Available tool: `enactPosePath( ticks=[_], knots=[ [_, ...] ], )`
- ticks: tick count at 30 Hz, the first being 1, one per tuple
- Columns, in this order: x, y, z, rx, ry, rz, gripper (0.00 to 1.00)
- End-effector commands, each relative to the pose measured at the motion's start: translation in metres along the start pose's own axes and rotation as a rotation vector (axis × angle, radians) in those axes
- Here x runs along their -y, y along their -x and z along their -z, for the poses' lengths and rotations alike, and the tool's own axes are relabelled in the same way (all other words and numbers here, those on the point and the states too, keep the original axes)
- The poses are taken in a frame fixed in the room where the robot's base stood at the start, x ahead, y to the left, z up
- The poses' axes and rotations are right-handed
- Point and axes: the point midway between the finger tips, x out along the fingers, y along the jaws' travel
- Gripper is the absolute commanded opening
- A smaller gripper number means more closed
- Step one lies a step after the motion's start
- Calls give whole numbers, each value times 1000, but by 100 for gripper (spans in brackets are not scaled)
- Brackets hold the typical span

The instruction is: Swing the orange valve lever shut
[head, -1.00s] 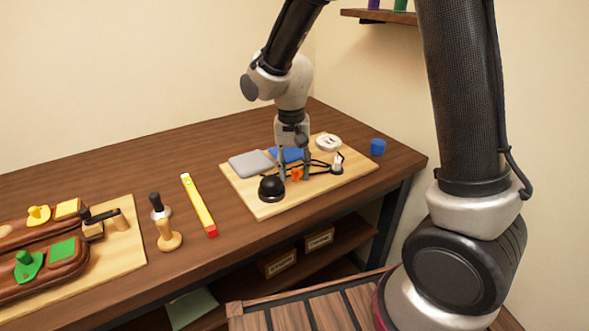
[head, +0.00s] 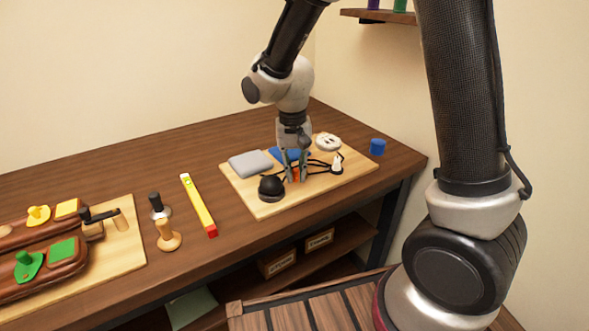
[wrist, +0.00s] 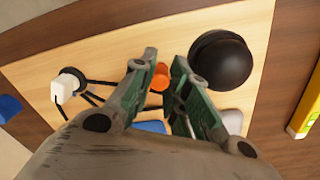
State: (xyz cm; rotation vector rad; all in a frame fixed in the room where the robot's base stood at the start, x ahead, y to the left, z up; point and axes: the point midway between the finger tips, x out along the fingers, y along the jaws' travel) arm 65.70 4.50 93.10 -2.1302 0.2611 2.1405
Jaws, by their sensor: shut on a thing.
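The orange valve lever (head: 296,174) is on the light wooden board (head: 262,208). It also shows in the wrist view as a small orange piece (wrist: 160,77) between the fingertips. My gripper (head: 296,178) points down over the board, and its fingers are shut on the lever. In the wrist view my gripper (wrist: 160,72) has one green-padded finger on each side of the orange piece. The fingers and wrist hide part of the lever and whatever it is mounted on.
A black dome (head: 271,187) stands close left of my gripper. A white-topped black fitting (head: 337,166) with black tubes is to the right. A grey pad (head: 250,163), a blue pad (head: 283,153) and a white disc (head: 328,142) lie behind. A yellow level (head: 198,205) lies farther left.

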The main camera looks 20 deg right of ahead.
Motion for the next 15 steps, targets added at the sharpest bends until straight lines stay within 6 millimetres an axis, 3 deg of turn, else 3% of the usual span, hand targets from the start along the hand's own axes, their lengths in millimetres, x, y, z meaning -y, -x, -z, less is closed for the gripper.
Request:
enactPosePath(
  ticks=[15],
  knots=[
    [-20,0,-5,-19,415,0,0]
  ],
)
